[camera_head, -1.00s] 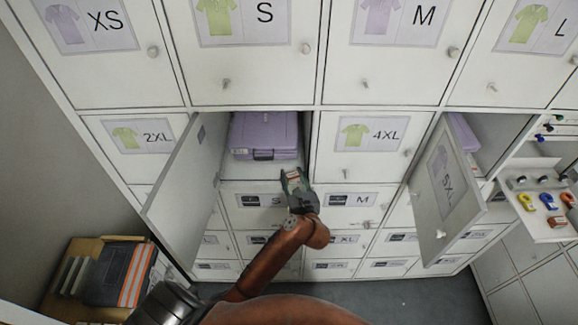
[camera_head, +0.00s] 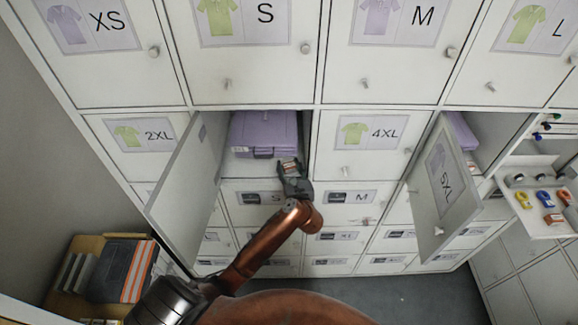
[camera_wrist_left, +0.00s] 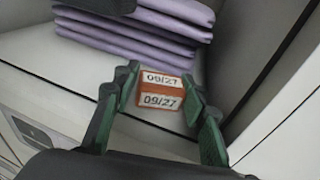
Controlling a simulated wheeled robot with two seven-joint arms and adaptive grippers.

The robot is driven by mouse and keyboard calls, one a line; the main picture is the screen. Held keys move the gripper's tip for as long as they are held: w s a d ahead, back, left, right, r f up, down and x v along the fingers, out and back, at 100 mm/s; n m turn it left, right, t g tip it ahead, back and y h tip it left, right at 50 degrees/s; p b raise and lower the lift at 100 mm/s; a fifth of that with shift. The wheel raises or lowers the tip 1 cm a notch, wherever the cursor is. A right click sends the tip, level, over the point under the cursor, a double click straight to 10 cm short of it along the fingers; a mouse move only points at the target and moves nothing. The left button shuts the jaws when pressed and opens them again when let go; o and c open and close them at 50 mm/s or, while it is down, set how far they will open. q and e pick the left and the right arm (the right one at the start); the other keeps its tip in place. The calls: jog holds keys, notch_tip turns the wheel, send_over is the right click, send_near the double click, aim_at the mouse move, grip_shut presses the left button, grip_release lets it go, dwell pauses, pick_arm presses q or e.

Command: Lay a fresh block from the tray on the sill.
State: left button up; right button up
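An orange block (camera_wrist_left: 158,98) with white "09/27" labels sits between the fingertips of my left gripper (camera_wrist_left: 160,90) in the left wrist view. The pale sill (camera_head: 240,170) runs in front of a folded purple stack (camera_head: 264,132). I cannot tell whether the block touches the sill. The tray (camera_head: 528,217) is at the far right and holds another orange block (camera_head: 554,218). My right gripper is not in view.
An open locker door (camera_head: 185,185) stands left of the compartment. Another open door (camera_head: 446,190) stands to the right. Yellow and blue items (camera_head: 544,199) lie on the tray.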

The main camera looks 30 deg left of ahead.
pick_arm(q)
jog(key=shift+o, duration=0.4)
jog(key=shift+r, duration=0.15)
jog(key=shift+s+d, duration=0.1)
jog(key=shift+d, duration=0.05)
jog(key=b+v, duration=0.2)
jog(key=v, duration=0.9)
jog(key=shift+s+d, duration=0.25)
jog(key=shift+s, duration=0.05)
